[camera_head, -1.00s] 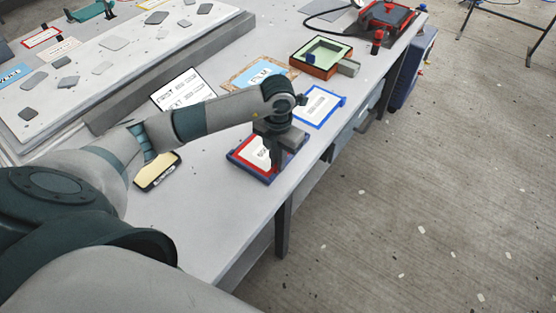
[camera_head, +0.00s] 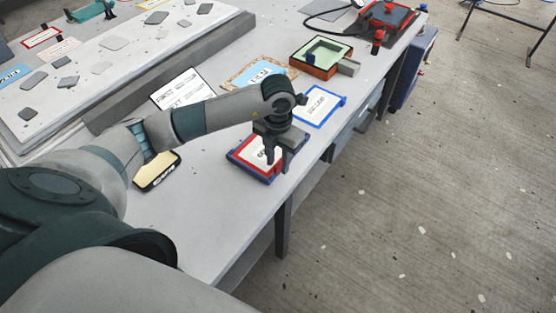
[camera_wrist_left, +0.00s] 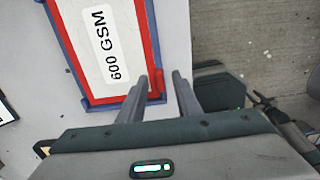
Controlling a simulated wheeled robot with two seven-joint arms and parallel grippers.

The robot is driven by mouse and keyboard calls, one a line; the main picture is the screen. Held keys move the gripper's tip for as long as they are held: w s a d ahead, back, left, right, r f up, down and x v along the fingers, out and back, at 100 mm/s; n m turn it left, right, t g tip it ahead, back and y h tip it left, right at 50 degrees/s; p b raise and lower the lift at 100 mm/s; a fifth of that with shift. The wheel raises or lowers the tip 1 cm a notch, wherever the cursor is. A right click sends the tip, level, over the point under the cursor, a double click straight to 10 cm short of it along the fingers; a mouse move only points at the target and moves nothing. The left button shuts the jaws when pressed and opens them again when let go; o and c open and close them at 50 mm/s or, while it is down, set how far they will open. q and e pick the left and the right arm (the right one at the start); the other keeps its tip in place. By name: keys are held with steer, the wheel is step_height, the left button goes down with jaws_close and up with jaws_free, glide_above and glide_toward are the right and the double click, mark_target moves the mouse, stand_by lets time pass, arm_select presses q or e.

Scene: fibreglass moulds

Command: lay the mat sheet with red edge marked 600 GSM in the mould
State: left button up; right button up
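The mat sheet with red edge (camera_wrist_left: 104,45), white and marked 600 GSM, lies flat in a blue tray (camera_wrist_left: 65,40) on the bench; in the head view the sheet (camera_head: 250,149) is partly hidden by my gripper. My left gripper (camera_head: 278,164) points down over the sheet's right side. In the left wrist view its two fingers (camera_wrist_left: 160,78) are apart, with a red part of the sheet's edge near the gap between them. I cannot tell whether they touch it. The mould (camera_head: 315,68), orange-brown with a pale green inside, stands further back. My right gripper is not in view.
A blue-edged sheet (camera_head: 321,104) lies between the red-edged sheet and the mould. A printed card (camera_head: 182,88), a blue-labelled piece (camera_head: 262,72) and a black-and-tan item (camera_head: 157,171) lie left of it. A red device (camera_head: 386,15) stands at the back. The bench front is clear.

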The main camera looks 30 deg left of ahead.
arm_select(q)
steer(key=shift+r, duration=0.1)
